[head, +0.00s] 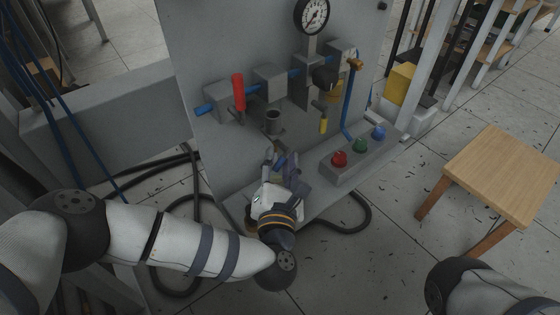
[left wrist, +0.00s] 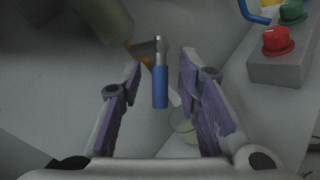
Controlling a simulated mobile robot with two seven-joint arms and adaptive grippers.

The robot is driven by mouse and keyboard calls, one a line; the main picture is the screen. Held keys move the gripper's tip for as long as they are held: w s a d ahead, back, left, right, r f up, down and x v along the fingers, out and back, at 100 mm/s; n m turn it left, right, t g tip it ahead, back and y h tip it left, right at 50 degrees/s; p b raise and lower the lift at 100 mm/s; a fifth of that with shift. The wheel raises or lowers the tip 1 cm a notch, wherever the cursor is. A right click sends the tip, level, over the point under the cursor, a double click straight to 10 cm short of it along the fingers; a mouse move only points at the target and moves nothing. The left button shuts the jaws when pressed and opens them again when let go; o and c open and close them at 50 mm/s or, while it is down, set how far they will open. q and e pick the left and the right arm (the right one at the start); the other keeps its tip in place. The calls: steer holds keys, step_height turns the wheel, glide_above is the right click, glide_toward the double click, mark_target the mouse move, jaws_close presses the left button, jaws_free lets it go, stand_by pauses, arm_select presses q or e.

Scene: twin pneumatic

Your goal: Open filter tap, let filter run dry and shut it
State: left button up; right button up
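In the left wrist view, a small tap with a blue handle (left wrist: 160,87) and a metal stem stands between the fingers of my left gripper (left wrist: 162,88). Gaps show on both sides of the handle. The fingers are open, with purple pads. Behind the tap is a grey filter bowl (left wrist: 104,15) with a brass-coloured lower tip (left wrist: 142,55). In the head view, my left gripper (head: 277,157) is low in front of the panel, just below a dark grey cylinder (head: 272,121); the tap is mostly hidden there. My right gripper is out of view.
A clear round vessel (left wrist: 183,130) lies partly behind the right finger. A button box (head: 352,163) sits close right of my left gripper. A wooden stool (head: 502,172) stands right.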

arm_select(q)
steer(key=s, duration=1.2)
steer(key=shift+a+r, duration=0.25)
steer(key=shift+a, duration=0.15)
stand_by(6.4)
